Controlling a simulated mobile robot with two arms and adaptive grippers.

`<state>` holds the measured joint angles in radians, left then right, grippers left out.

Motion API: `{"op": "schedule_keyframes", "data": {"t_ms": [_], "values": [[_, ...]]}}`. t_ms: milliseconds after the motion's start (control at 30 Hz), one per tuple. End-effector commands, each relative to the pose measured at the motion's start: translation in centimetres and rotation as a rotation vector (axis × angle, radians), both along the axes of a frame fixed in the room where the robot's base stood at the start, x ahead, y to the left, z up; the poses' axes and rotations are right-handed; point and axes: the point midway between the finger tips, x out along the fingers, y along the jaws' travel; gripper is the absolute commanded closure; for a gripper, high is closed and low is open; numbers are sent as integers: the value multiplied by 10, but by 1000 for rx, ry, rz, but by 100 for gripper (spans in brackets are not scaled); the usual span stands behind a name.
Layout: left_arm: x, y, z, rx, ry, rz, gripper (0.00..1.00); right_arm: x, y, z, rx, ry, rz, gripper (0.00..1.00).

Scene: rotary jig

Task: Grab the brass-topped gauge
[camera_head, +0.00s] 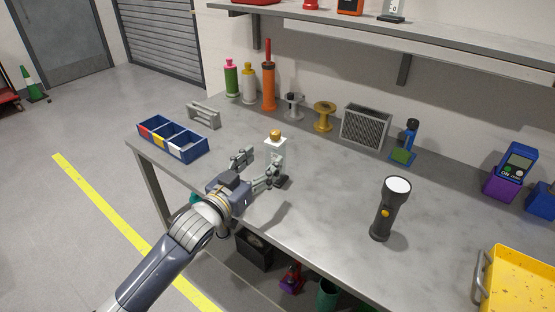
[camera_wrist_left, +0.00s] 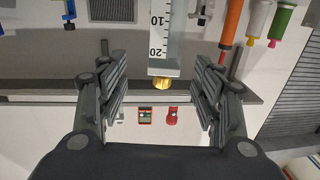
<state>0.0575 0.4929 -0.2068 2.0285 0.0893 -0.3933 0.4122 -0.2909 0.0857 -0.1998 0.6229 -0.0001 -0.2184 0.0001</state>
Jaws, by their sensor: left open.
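The brass-topped gauge (camera_head: 275,147) stands upright on the workbench (camera_head: 325,215) near its front left. It is white, with a brass knob on top and a dark base. My left gripper (camera_head: 257,169) is open just in front of it, and one finger overlaps its lower part in the head view. In the left wrist view, the picture is upside down; the gauge (camera_wrist_left: 165,38) with its scale marks shows between the two open fingers of my left gripper (camera_wrist_left: 160,78), with a gap on both sides. My right gripper is not in view.
A blue divided bin (camera_head: 172,139) and a grey bracket (camera_head: 203,115) are to the left. Spools, bottles and a grey vent box (camera_head: 365,127) line the back. A black flashlight (camera_head: 389,208) stands to the right, with a yellow tray (camera_head: 519,278) beyond. The bench between gauge and flashlight is clear.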

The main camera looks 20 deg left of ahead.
Motion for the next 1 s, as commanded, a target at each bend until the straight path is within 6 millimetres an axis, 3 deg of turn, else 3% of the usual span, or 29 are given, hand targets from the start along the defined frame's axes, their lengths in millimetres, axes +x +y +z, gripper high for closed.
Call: {"op": "schedule_keyframes", "data": {"t_ms": [100,200,367,600,767,1000], "values": [[17,-3,1,0,-1,1,40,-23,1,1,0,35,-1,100],[24,-6,0,0,0,1,40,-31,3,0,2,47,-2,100],[34,-6,0,0,1,1,40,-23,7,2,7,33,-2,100],[66,-10,-2,-1,0,0,40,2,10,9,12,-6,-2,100],[78,-13,-2,0,0,1,40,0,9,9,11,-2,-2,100],[79,-13,-3,0,1,0,40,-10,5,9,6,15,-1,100]]}}
